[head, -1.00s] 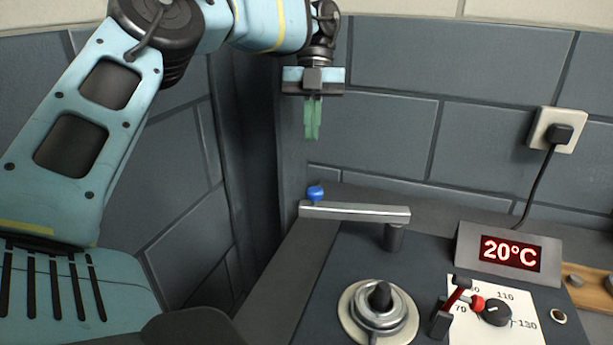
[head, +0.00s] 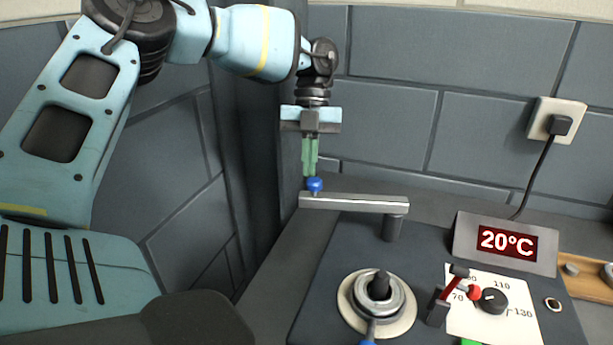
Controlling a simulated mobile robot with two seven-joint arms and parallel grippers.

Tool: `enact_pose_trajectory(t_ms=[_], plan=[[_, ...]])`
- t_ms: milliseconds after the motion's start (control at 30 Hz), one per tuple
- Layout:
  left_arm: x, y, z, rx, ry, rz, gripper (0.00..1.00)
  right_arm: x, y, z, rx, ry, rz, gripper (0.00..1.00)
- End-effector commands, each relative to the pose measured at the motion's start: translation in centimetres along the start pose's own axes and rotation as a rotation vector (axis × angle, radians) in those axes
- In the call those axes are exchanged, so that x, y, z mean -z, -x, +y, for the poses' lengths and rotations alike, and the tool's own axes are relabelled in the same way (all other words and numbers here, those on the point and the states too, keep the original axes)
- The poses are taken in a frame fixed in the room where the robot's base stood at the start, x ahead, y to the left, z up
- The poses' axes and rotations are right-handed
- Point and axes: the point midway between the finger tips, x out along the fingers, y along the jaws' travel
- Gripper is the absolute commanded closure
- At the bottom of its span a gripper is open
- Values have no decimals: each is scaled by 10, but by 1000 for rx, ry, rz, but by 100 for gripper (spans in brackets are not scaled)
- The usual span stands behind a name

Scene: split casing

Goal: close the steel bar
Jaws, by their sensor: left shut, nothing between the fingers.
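The steel bar (head: 355,203) lies roughly level across the back left of the dark machine top. Its right end sits on a dark post (head: 392,228), and a blue knob (head: 314,184) stands on its left end. My left gripper (head: 309,172) points down with its green fingers shut and empty. The fingertips are right at the blue knob, just above or behind it; I cannot tell whether they touch. My right gripper is not in view.
A round metal fitting with a dark centre (head: 377,299) is in front of the bar. A red-tipped lever (head: 453,292), a dial (head: 493,301) and a 20°C display (head: 506,243) stand to the right. A brick wall (head: 480,140) is behind.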

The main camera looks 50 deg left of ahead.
Motion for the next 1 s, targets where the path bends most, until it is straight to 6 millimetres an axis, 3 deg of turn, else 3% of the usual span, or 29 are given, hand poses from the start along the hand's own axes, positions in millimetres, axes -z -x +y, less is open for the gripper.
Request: enact_pose_trajectory(t_ms=[67,433,1000], plan=[[2,-15,1,1,-1,4,100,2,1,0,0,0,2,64],[34,-23,0,2,0,0,100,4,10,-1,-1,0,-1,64],[38,-26,0,3,4,-1,100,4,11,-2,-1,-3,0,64]])
